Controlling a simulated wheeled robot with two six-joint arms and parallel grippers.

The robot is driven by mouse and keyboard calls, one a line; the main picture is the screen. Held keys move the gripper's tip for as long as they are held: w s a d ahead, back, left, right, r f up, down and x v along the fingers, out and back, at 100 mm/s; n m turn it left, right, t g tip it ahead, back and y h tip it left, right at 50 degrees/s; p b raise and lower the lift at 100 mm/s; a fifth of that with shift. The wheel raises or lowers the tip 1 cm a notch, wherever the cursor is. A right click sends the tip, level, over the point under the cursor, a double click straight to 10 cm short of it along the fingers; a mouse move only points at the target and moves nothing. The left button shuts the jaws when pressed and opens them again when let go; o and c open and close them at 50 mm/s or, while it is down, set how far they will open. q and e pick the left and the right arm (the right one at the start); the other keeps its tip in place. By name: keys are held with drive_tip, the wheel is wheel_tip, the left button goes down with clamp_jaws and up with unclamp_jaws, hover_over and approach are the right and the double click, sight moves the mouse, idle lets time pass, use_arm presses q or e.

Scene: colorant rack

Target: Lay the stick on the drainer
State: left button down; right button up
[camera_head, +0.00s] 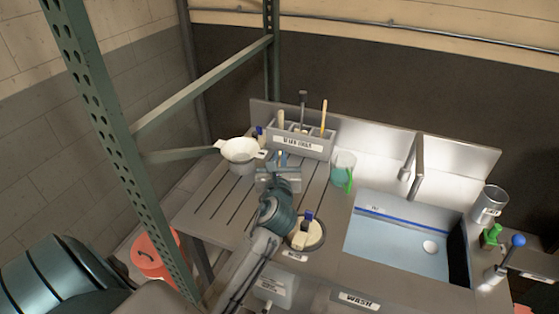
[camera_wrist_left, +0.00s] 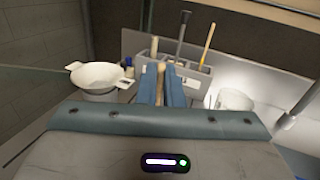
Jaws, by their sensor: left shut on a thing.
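My left gripper (camera_head: 280,163) is over the grooved metal drainer (camera_head: 208,205), in front of the labelled rack. Its blue fingers, seen in the left wrist view (camera_wrist_left: 163,86), are shut on a light wooden stick (camera_wrist_left: 160,82), of which only a short part shows between them. The rest of the stick is hidden by the fingers and wrist. I cannot tell whether the stick touches the drainer. My right gripper is not in view.
The grey rack (camera_head: 302,143) holds several upright tools. A white two-handled pot (camera_head: 240,150) stands left of the gripper. A round dish (camera_head: 308,234) sits nearer, and the sink (camera_head: 400,245) is right. The drainer's left part is clear.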

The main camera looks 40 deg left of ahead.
use_arm(q)
drive_tip(key=shift+f, duration=0.35)
drive_tip(key=c, duration=1.7)
unclamp_jaws()
drive_tip(key=shift+o, duration=0.6)
drive_tip(key=shift+d, duration=0.1)
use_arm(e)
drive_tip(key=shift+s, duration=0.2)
use_arm(q)
drive_tip(key=shift+r, duration=0.15)
